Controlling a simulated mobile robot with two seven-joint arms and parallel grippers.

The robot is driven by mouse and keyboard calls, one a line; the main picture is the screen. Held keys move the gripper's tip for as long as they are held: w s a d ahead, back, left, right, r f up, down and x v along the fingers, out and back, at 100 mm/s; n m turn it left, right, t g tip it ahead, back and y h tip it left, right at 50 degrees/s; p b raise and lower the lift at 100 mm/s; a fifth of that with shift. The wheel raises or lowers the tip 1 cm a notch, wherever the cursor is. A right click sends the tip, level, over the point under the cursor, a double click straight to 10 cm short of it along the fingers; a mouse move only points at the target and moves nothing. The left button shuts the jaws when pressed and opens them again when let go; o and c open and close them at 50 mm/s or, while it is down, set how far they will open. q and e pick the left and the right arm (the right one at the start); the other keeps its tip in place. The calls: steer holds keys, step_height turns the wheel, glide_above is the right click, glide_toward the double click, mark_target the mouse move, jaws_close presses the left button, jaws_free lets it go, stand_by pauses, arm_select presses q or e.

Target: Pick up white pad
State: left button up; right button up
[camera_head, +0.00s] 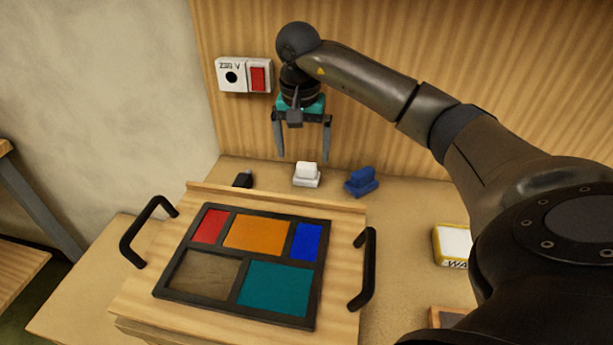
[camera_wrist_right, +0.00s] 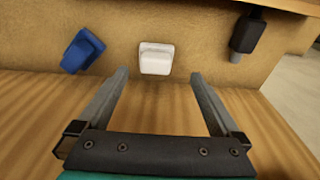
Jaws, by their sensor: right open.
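The white pad (camera_head: 306,175) is a small white block with a raised grip, standing on the bench at the back, near the wooden wall. It also shows in the right wrist view (camera_wrist_right: 156,58), ahead of the fingers and between their lines. My right gripper (camera_head: 304,157) is open and empty, pointing down above and slightly behind the pad, apart from it. Its two fingers (camera_wrist_right: 160,74) frame the pad in the wrist view. My left gripper is not in view.
A blue pad (camera_head: 361,182) stands just right of the white one, and a small black object (camera_head: 243,179) to its left. In front is a wooden board (camera_head: 145,300) with black handles and a colored panel (camera_head: 240,262). A yellow-edged white box (camera_head: 453,246) lies at right.

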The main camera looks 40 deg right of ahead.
mark_target(306, 165)
steer(key=f, duration=0.3)
steer(key=d+f+b, duration=0.1)
steer(key=f, duration=0.1)
steer(key=shift+s, duration=0.1)
steer(key=shift+f, duration=0.15)
steer(key=shift+c, duration=1.1)
steer(key=c, duration=1.2)
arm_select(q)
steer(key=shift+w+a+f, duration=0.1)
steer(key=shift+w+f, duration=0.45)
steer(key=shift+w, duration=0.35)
